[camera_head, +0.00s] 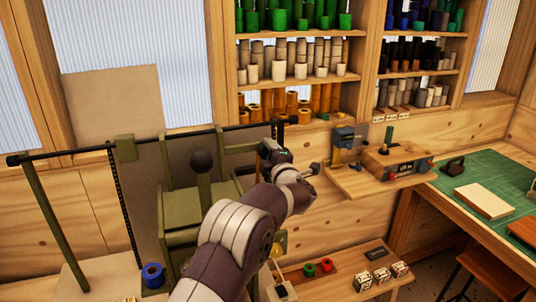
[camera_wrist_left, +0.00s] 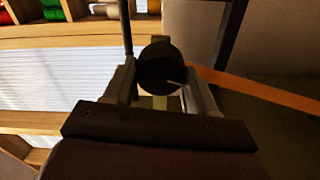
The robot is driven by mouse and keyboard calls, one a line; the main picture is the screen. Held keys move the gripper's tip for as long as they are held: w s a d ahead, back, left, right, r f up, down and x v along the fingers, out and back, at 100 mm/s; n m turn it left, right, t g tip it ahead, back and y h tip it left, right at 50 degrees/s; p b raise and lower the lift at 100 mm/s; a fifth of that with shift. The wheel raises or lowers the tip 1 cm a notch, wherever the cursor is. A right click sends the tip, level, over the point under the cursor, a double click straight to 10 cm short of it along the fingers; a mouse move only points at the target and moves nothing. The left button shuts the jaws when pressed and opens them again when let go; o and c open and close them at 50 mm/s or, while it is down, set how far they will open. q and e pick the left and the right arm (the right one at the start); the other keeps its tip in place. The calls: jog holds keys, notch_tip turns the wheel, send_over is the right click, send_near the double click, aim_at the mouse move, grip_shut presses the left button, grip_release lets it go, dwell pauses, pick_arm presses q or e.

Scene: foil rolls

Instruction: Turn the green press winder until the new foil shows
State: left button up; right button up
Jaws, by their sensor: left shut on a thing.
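The green press (camera_head: 195,215) stands at the left of the head view, with a black ball-topped lever (camera_head: 203,163) upright on it. My left arm reaches past its right side, and my left gripper (camera_head: 270,152) is at the upper right of the press frame. In the left wrist view a dark round knob (camera_wrist_left: 160,62), with a small pale mark, sits between my two grey fingers. The gripper is shut on this knob, which appears to be the winder. An orange strip (camera_wrist_left: 255,90) runs right from beside the knob. My right gripper is not in view.
Shelves of coloured rolls (camera_head: 290,70) stand behind. A wooden wall shelf with a small device (camera_head: 395,165) is to the right of my gripper. A blue roll (camera_head: 152,275) lies near the press. A green cutting mat (camera_head: 455,180) covers the bench at right.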

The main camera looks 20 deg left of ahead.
pick_arm(q)
jog(key=shift+f, duration=0.1)
jog(key=o, duration=1.1)
jog(key=shift+c, duration=0.2)
jog(key=b+v, duration=0.5)
jog(key=v, duration=0.7)
jog(key=shift+s+d, duration=0.25)
jog(key=shift+b, duration=0.3)
